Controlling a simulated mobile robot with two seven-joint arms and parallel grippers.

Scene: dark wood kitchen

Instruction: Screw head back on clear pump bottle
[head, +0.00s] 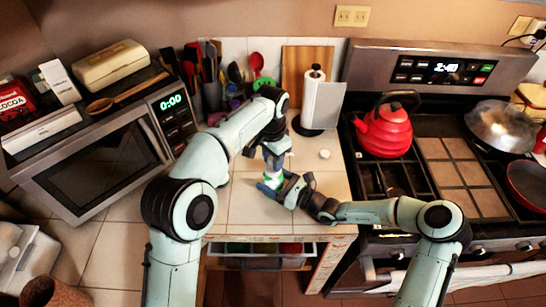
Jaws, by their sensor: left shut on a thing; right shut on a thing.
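The clear pump bottle (272,180) stands on the tiled counter and shows only as a small patch of green and white between my two grippers. My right gripper (280,187) comes in from the right and is shut on the bottle's side, low down. My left gripper (273,165) reaches down from above and is shut at the bottle's top. The pump head is hidden by the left gripper's fingers, so I cannot tell how it sits on the neck.
A small white round item (324,154) lies on the counter. Behind stand a paper towel roll (322,103), a cutting board (303,72) and utensils (208,75). A microwave (100,150) is at left. A stove with a red kettle (387,130) is at right. The counter's front middle is clear.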

